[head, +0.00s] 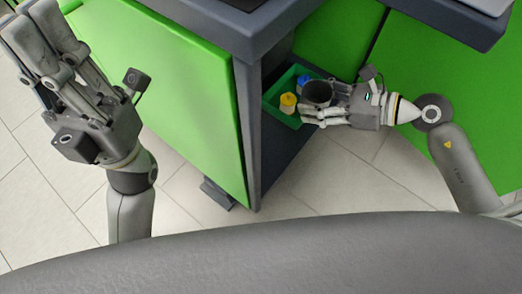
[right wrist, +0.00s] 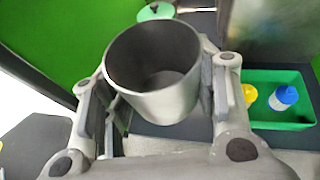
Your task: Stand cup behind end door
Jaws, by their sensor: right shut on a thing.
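The cup (head: 317,92) is a grey, open-topped cylinder, and it looks empty. My right gripper (head: 322,108) is shut on it; in the right wrist view the fingers (right wrist: 158,85) press on both sides of the cup (right wrist: 165,102). The cup is roughly upright, at the opening beside the green door panel (head: 165,85). Whether its base touches the shelf is hidden. My left gripper (head: 48,40) is open and empty in front of the panel, away from the cup.
A green tray (head: 292,122) with a yellow-topped bottle (head: 288,103) and a blue-topped bottle (head: 303,81) is close to the cup. In the right wrist view, a round green item (right wrist: 155,12) stands beyond the cup. The dark cabinet post (head: 248,140) borders the opening.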

